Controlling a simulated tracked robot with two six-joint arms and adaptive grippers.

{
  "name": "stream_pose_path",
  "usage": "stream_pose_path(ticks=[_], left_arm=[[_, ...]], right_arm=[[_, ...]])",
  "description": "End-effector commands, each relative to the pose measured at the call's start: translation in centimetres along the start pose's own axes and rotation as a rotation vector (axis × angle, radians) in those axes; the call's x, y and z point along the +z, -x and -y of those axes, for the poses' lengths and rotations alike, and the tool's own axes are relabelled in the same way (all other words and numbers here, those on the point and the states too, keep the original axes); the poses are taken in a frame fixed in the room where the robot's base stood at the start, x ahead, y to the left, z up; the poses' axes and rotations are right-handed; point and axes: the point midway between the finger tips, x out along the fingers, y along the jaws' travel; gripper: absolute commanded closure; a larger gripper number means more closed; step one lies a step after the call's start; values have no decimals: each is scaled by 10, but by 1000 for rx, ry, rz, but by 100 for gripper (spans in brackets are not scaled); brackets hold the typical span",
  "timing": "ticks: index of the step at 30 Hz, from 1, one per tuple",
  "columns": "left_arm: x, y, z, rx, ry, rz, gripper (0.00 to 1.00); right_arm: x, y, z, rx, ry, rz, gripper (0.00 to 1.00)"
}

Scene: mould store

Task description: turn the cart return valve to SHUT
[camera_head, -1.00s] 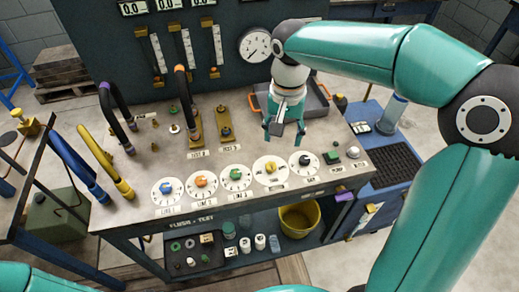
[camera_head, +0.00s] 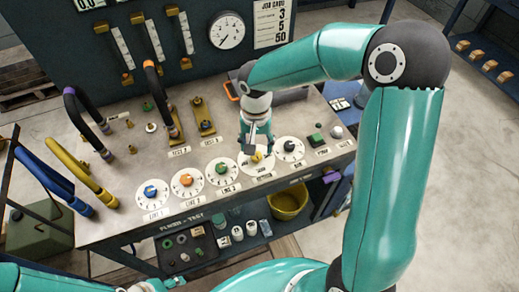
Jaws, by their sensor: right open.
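A row of round white dials with coloured knobs sits along the front of the bench. The yellow-knobbed valve (camera_head: 257,157) is second from the right on its white dial plate (camera_head: 262,171). Its label is too small to read surely, so I cannot confirm that it is the cart return valve. My right gripper (camera_head: 257,149) points down at this yellow knob, open, with its fingers close around or just above it. I cannot tell whether they touch. The fingers partly hide the knob and the dial's marks. My left gripper is out of view.
Beside it are the green-knobbed dial (camera_head: 221,168) on the left and the black-knobbed dial (camera_head: 289,147) on the right. Hoses (camera_head: 85,110) rise at the left. A tray lies behind my gripper. A yellow bucket (camera_head: 287,204) stands on the shelf below.

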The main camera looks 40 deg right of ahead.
Motion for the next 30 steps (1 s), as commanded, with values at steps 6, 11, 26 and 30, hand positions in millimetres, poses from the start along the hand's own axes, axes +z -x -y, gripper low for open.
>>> stream_pose_path(ticks=[6,11,26,30], left_arm=[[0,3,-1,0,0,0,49],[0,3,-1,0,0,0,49],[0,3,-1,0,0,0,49],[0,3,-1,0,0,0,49]], right_arm=[[0,-32,0,2,0,3,41],[0,-42,0,0,0,1,41],[0,-43,1,-1,1,0,74],[0,-43,1,0,1,0,98]])
